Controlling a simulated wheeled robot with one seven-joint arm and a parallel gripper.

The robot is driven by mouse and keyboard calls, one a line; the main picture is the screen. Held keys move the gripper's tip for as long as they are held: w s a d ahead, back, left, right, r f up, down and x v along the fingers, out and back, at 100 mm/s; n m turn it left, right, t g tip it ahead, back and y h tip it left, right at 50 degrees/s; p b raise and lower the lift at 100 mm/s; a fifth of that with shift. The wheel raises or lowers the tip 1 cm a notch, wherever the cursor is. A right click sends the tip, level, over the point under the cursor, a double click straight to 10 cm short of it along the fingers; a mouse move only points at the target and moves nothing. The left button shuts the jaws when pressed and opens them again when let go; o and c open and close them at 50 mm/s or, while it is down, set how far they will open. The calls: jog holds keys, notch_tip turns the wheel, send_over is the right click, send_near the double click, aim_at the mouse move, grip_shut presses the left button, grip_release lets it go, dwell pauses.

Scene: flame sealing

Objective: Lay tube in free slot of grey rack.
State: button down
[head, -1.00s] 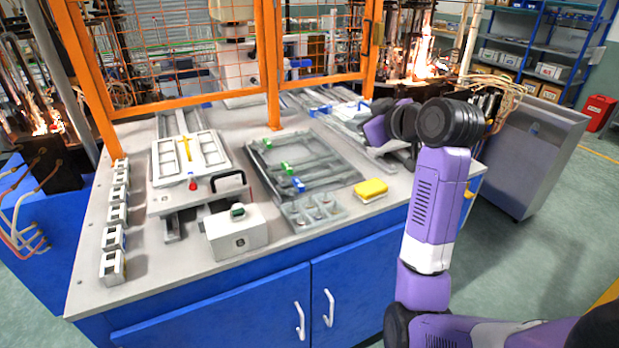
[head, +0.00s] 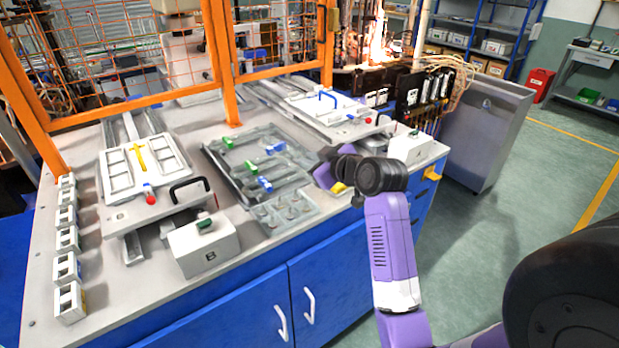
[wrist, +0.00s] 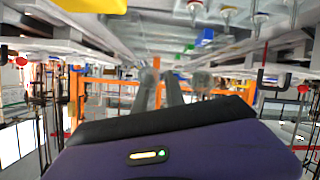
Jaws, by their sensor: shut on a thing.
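The grey rack (head: 212,160) lies flat on the bench in the head view. Tubes with green caps (head: 250,167) and a blue cap (head: 265,184) lie across it. My gripper (head: 318,160) is at the rack's right side, partly hidden behind my arm. A blue-ended piece (head: 276,148) shows above the rack's far right part and appears to be the end of the held tube. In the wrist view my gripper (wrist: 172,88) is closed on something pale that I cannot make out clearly. The free slot cannot be told apart.
White box B (head: 204,246) stands front left. Fixtures flank the rack, and an orange cage (head: 228,70) stands behind.

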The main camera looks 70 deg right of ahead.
jog(key=shift+f, duration=2.85)
jog(key=shift+f, duration=0.2)
jog(key=c, duration=1.4)
grip_release()
jog(key=shift+r, duration=0.2)
jog(key=b+v, duration=0.1)
jog(key=v, duration=1.1)
jog(key=shift+a+f, duration=0.1)
jog(key=shift+a, duration=0.05)
